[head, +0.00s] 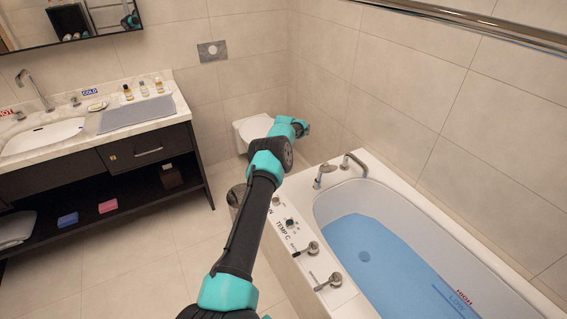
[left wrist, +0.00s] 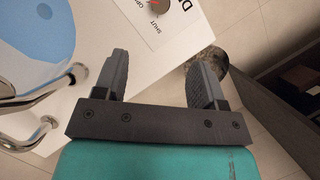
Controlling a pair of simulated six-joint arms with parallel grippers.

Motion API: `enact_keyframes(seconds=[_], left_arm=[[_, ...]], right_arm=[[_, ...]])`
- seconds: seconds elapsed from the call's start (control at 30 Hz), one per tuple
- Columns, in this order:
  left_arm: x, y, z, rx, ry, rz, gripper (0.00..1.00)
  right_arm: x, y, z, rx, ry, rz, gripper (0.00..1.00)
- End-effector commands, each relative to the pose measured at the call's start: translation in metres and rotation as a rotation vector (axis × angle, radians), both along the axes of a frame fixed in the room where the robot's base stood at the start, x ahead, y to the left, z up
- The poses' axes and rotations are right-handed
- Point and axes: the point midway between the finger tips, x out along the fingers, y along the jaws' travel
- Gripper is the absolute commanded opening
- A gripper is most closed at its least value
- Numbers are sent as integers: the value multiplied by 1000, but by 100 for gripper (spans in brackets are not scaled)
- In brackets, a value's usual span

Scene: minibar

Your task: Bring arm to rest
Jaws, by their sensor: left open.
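My left arm reaches up through the middle of the head view, and its gripper (head: 303,128) is at the far end, small and partly turned away. In that picture it appears in front of the tiled wall, beside the white toilet (head: 258,130). In the left wrist view the two dark fingers of the gripper (left wrist: 160,65) are spread apart with nothing between them. They appear over the white tub ledge (left wrist: 150,65) and the floor. My right gripper is in neither view.
The bathtub (head: 330,205) holds blue water and has a chrome spout (head: 352,163) and lever taps (head: 328,283) on its ledge. A bin (head: 236,196) stands by the arm. A dark vanity (head: 95,160) with a grey towel (head: 137,114) is left. Floor between is clear.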

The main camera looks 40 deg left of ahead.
Motion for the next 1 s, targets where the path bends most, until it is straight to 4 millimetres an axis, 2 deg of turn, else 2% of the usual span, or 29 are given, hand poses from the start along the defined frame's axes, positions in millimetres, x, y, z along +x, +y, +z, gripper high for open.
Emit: enact_keyframes(seconds=[0.27,0.37,0.43,0.57,0.7,0.87,1.0], left_arm=[[2,-4,-3,-2,-6,-8,64],[7,-16,-10,-7,-20,-29,64],[13,-31,-19,-11,-40,-54,64],[23,-71,-40,-27,-94,-116,64],[29,-123,-62,-49,-159,-185,64],[25,-184,-83,-78,-234,-253,64],[13,-236,-95,-104,-298,-306,64]], right_arm=[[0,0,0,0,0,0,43],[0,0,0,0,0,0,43],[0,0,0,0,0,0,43],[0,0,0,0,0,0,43],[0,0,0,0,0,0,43],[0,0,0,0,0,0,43],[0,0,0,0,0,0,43]])
